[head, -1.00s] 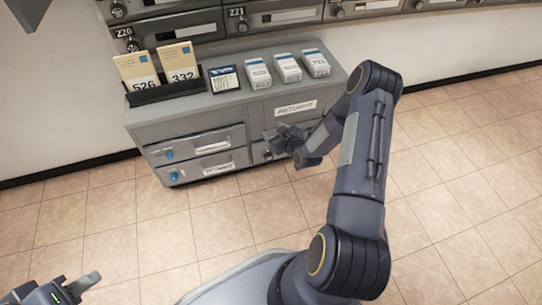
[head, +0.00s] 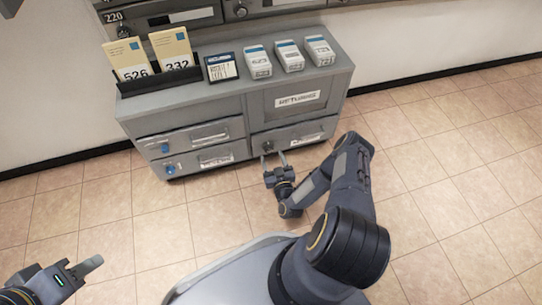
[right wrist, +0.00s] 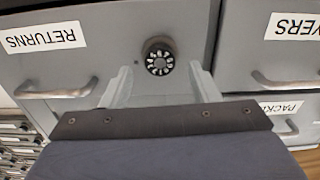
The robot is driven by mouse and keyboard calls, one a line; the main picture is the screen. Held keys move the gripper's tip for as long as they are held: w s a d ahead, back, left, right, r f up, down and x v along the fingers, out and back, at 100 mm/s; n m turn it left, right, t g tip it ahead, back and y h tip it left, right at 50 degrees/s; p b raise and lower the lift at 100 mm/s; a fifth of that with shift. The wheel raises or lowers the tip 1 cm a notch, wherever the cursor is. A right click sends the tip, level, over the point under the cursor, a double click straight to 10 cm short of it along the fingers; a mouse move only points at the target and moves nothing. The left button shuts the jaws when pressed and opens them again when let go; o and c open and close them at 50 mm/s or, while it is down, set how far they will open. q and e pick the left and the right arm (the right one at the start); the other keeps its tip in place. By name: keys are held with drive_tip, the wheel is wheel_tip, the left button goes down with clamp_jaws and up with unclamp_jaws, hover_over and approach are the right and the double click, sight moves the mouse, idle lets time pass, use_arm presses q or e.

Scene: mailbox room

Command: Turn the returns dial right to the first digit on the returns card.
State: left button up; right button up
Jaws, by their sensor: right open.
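The returns dial (right wrist: 159,60) is a round black knob with a ring of pale marks, on the grey drawer front with the RETURNS label (right wrist: 44,38). In the head view the dial (head: 268,147) is small, on the cabinet's lower right drawer. My right gripper (head: 273,158) points at it; its open fingers (right wrist: 159,72) lie on either side of the dial in the wrist view, apart from it. A dark-framed card (head: 221,67) stands on the cabinet top; its print is too small to read surely. My left gripper (head: 75,275) is at the lower left, away from the cabinet.
A black holder (head: 158,81) with two tan envelopes marked 526 and 332 stands on the cabinet top, along with several white boxes (head: 288,55). Drawer handles (right wrist: 57,90) flank the dial. Wall mailboxes (head: 165,14) are behind. Floor to the right is clear.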

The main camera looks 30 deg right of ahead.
sight(269, 149)
drive_tip(key=shift+b+x, duration=0.3)
drive_tip(key=shift+x, duration=1)
drive_tip(key=c, duration=1)
